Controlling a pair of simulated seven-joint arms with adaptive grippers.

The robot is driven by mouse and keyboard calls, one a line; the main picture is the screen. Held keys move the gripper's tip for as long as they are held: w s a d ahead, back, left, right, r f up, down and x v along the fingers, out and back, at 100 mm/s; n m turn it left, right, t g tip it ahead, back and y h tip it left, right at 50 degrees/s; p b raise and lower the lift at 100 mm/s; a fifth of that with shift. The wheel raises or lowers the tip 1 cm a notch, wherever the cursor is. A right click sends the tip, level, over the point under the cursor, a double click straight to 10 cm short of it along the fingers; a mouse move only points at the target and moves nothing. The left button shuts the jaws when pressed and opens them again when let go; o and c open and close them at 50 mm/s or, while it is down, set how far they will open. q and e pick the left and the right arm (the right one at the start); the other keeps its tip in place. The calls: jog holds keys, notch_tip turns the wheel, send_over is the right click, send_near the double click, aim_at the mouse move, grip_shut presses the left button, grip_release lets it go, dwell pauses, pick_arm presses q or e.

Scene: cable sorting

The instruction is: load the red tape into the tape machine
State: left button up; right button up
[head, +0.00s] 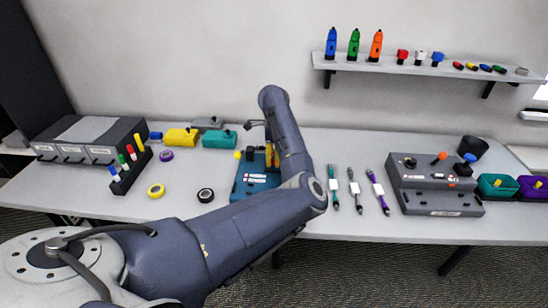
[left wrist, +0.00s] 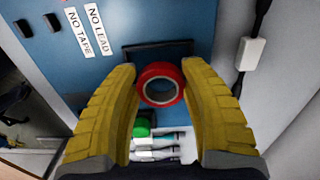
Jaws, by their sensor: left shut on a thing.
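The red tape (left wrist: 161,67) is a ring held between the two yellow fingers of my left gripper (left wrist: 160,84) in the left wrist view. The fingers are shut on its left and right sides. The blue tape machine (left wrist: 190,22) lies beyond the tape, with "NO TAPE" and "NO LEAD" labels and a dark-edged opening just behind the ring. I cannot tell whether the tape touches the machine. In the head view the tape machine (head: 240,190) is partly covered by my left arm, and the red tape is hidden. My right gripper is out of view.
Yellow tape (head: 156,191), black tape (head: 205,195) and purple tape (head: 166,155) lie left of the machine. Several cables (head: 355,189) with white tags lie to its right, before a grey device (head: 432,185). A marker rack (head: 131,170) stands at left.

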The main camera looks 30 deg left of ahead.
pick_arm(q)
jog(key=shift+f, duration=0.6)
jog(key=o, duration=1)
jog(key=shift+o, duration=0.2)
notch_tip(320, 180, up, 13)
jog(key=shift+r, duration=0.1)
